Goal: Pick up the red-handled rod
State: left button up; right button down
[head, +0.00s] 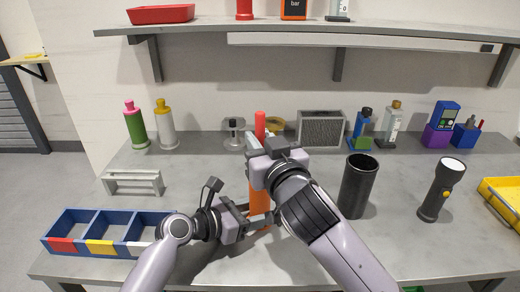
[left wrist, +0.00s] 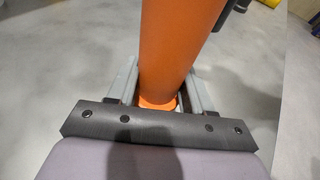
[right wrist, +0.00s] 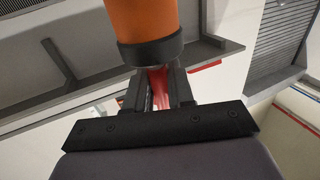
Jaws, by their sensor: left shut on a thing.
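An orange cylinder (head: 258,212) stands upright near the middle of the bench. My left gripper (head: 258,217) is shut on its lower part, and the orange wall fills the space between the fingers in the left wrist view (left wrist: 160,85). The red-handled rod (head: 260,122) rises upright above the cylinder. My right gripper (head: 268,160) is at the rod, above the cylinder. In the right wrist view the red handle (right wrist: 158,84) lies between the fingers, beside the cylinder's black collar (right wrist: 150,50). Whether the fingers press on it is unclear. The rod's lower part is hidden.
A black cup (head: 357,188) and a flashlight (head: 440,190) stand to the right. A blue compartment tray (head: 115,218) and a grey rack (head: 133,184) are at the left. Bottles and a speaker-like box (head: 321,129) line the back, under a shelf (head: 210,27).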

notch_tip(320, 180, up, 28)
dwell(0.6)
pick_arm(q)
jog(key=o, duration=0.9)
